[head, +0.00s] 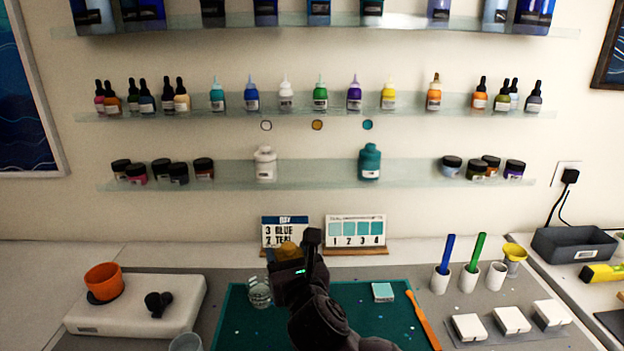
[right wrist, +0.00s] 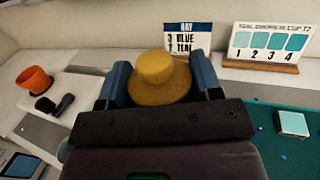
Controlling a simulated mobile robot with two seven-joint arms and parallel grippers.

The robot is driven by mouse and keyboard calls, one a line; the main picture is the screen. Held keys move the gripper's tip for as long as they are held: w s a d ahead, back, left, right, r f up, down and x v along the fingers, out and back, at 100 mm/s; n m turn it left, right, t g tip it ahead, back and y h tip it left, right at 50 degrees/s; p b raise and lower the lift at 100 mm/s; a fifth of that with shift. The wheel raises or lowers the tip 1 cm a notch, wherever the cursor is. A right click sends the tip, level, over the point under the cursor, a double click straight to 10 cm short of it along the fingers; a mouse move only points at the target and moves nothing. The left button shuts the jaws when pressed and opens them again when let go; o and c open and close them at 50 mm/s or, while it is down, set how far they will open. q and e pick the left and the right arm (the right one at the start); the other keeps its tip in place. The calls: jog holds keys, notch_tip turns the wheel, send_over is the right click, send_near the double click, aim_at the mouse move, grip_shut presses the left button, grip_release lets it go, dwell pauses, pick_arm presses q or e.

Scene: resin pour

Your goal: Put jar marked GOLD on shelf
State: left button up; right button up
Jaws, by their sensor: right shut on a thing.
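The gold jar (head: 287,250), yellow-gold with a narrower round cap, is held in my right gripper (head: 293,258), above the back of the green mat. In the right wrist view the gold jar (right wrist: 163,82) sits between the two blue-grey fingers, cap up; its lower part and any label are hidden. The lowest shelf (head: 317,174) is glass. On it stand a white jar (head: 265,164) and a teal jar (head: 369,162), with a bare stretch between them below a gold dot (head: 317,125) on the wall. My left gripper is not in view.
A sign (head: 284,231) and a swatch card (head: 356,231) stand at the back of the table, below the shelf. Dark-lidded pots (head: 178,173) fill the shelf's ends. Dropper bottles line the shelf above (head: 300,105). A clear cup (head: 259,292) stands on the mat (head: 352,310).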

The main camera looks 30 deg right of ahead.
jog(key=w+d+r+m+g+h+p, duration=0.1)
jog(key=d+r+m+g+h, duration=0.3)
jog(key=r, duration=0.5)
jog(key=w+d+r+m+g+h+p, duration=0.1)
jog(key=d+r+m+g+h, duration=0.35)
jog(key=r, duration=0.45)
jog(key=w+d+t+h, duration=0.1)
jog(key=w+d, duration=0.4)
jog(key=w, duration=0.3)
jog(key=w+d+t+h, duration=0.1)
jog(key=w+d, duration=0.4)
jog(key=w, duration=0.3)
jog(key=shift+n+y, duration=0.25)
jog(key=shift+n, duration=0.1)
jog(key=shift+w+d+f+p, duration=0.1)
jog(key=shift+f+p, duration=0.15)
jog(key=shift+f, duration=1.35)
jog(key=shift+w+f+p, duration=0.1)
jog(key=shift+f+p, duration=0.15)
jog(key=shift+f, duration=1.35)
jog(key=shift+w+d+f, duration=0.15)
jog(key=shift+f, duration=0.45)
jog(key=shift+f, duration=0.3)
